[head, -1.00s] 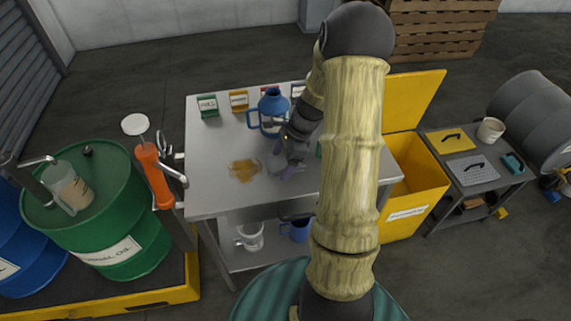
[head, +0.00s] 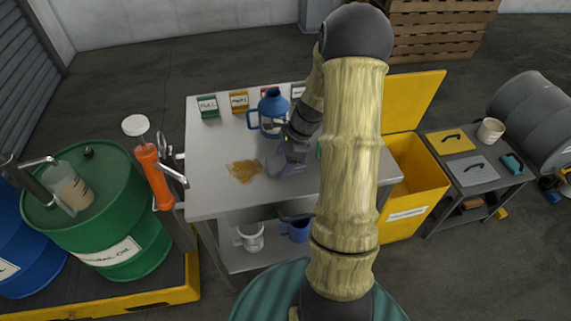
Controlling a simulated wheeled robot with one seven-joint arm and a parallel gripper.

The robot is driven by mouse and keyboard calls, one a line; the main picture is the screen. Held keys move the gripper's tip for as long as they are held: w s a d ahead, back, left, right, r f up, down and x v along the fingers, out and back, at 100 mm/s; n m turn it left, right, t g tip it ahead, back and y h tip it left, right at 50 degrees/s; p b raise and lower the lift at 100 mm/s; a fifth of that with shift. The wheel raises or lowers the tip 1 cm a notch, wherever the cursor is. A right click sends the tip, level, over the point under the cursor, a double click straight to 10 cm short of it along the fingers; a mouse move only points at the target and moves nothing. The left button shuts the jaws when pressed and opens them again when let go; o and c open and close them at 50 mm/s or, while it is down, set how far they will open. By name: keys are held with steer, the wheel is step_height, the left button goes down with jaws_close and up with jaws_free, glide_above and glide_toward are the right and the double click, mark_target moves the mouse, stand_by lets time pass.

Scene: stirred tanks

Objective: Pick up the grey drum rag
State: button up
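A small grey-purple cloth, which looks like the grey drum rag (head: 277,164), lies on the metal table (head: 215,188) just right of a brown oil spill (head: 244,171). My gripper (head: 285,166) points down at the rag and is right over or at it. The dark gripper body and my arm cover part of the rag. The fingertips are too small and hidden to tell whether they are open or shut on it.
A jug with a blue top (head: 270,112) stands close behind my gripper. The table's front left is clear.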

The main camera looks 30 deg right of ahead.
mark_target(282, 162)
steer(key=c, duration=0.4)
steer(key=shift+c, duration=0.2)
step_height(282, 162, up, 10)
steer(key=p, duration=0.1)
steer(key=shift+r, duration=0.2)
steer(key=o, duration=0.4)
steer(key=c, duration=0.3)
